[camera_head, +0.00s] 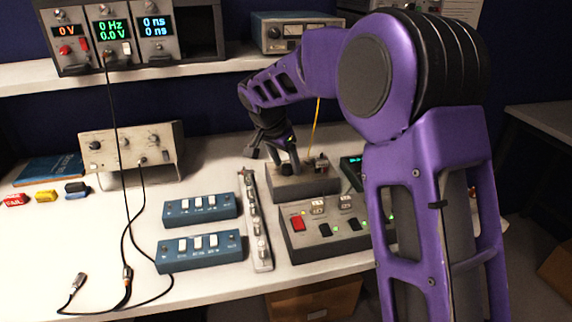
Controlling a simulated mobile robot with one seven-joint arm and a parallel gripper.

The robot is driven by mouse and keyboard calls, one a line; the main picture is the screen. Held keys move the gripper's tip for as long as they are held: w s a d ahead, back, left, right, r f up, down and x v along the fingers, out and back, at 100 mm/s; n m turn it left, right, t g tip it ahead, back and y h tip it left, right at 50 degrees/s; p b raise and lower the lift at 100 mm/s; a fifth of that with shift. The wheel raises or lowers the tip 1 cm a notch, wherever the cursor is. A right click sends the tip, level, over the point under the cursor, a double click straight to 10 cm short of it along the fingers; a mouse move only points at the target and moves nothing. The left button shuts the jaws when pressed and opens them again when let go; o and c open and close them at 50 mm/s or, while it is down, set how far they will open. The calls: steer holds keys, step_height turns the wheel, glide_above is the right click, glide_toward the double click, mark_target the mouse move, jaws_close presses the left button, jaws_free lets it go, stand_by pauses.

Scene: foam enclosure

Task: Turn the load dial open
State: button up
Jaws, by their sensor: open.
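My purple arm reaches in from the right over the white bench. My gripper (273,158), dark and pointing down, is open, its fingers spread above and at the left end of a small grey box (308,186). One finger comes down close to the box's top; I cannot tell whether it touches. A yellow wire rises from near the box's right end. I cannot make out the load dial for certain; a dial on this box may be hidden behind the fingers.
Two blue switch boxes (200,209) and a metal rail (255,220) lie to the left. A grey panel with a red switch (298,223) stands in front, partly behind my arm. A beige instrument (132,150) with black cables stands further left.

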steer(key=shift+f, duration=0.15)
steer(key=shift+c, duration=0.3)
jaws_close()
steer(key=shift+n, duration=0.4)
steer(key=n, duration=0.2)
steer(key=n+y, duration=0.1)
steer(key=shift+d+n+t+y, duration=0.2)
steer(key=shift+n+t+y, duration=0.1)
steer(key=shift+n, duration=0.1)
steer(key=n+p, duration=0.1)
steer(key=n+y+p, duration=0.1)
steer(key=n, duration=0.1)
steer(key=n+y+p, duration=0.1)
steer(key=shift+d+r+n, duration=0.1)
steer(key=shift+r+n, duration=0.2)
steer(key=n+p, duration=0.2)
steer(key=n+y+p, duration=0.1)
steer(key=n+p, duration=0.1)
steer(key=shift+w+d+g+y, duration=0.1)
steer(key=shift+g+y, duration=0.2)
steer(key=shift+g, duration=0.1)
steer(key=n+p, duration=0.1)
steer(key=n, duration=0.1)
steer(key=n+g+y+p, duration=0.1)
steer(key=n, duration=0.1)
steer(key=shift+w+f+n+p, duration=0.1)
steer(key=shift+f+n+p, duration=0.1)
steer(key=shift+n+p, duration=0.15)
steer(key=shift+f, duration=0.1)
